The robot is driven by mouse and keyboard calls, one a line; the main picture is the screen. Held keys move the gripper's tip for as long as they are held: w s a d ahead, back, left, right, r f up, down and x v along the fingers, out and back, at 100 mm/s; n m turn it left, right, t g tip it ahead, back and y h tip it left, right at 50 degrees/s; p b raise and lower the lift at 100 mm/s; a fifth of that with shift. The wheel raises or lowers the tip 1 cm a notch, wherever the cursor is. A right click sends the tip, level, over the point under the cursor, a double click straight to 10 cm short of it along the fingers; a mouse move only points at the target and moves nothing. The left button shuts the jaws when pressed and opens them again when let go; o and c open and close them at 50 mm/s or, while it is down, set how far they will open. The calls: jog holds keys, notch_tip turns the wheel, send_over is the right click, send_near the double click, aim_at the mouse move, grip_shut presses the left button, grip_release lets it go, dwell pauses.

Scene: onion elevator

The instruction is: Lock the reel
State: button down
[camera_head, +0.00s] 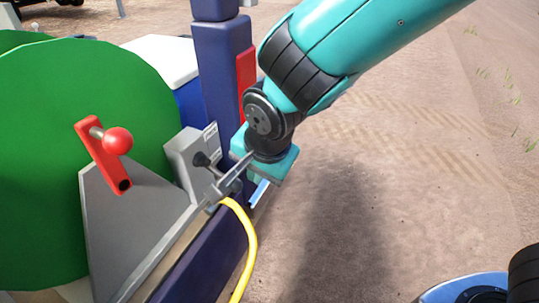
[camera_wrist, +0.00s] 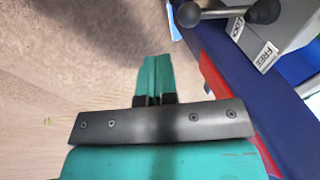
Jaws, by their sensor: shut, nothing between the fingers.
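The green reel (camera_head: 75,150) stands at the left of the head view, with a red crank (camera_head: 103,155) and red ball knob on its face. A grey lock box (camera_head: 188,157) stands beside it. In the wrist view the box (camera_wrist: 295,25) carries LOCK and FREE labels, and a lever (camera_wrist: 225,13) with dark round ends lies at the top edge. I cannot tell which label it is set to. My gripper (camera_wrist: 157,62) is shut and empty, apart from the lever. In the head view its teal body shows just right of the box; its fingertips are hidden.
A dark blue post (camera_head: 222,70) with a red strip rises behind the box. A yellow hose (camera_head: 247,245) runs down below it. A blue bin with a white lid (camera_head: 160,55) stands behind. Open dirt ground (camera_head: 440,170) lies to the right.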

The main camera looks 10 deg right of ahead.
jog(key=s+d+r, duration=0.1)
jog(key=s+r, duration=0.2)
jog(key=r, duration=0.2)
jog(key=shift+s+d, duration=0.15)
jog(key=shift+d, duration=0.25)
jog(key=s+d+r+n+g+y, duration=0.2)
jog(key=s+d+n, duration=0.7)
jog(key=n, duration=0.5)
notch_tip(320, 180, up, 3)
jog(key=shift+s+f+g+y, duration=0.2)
jog(key=shift+s+g+y, duration=0.2)
jog(key=shift+s+g, duration=0.55)
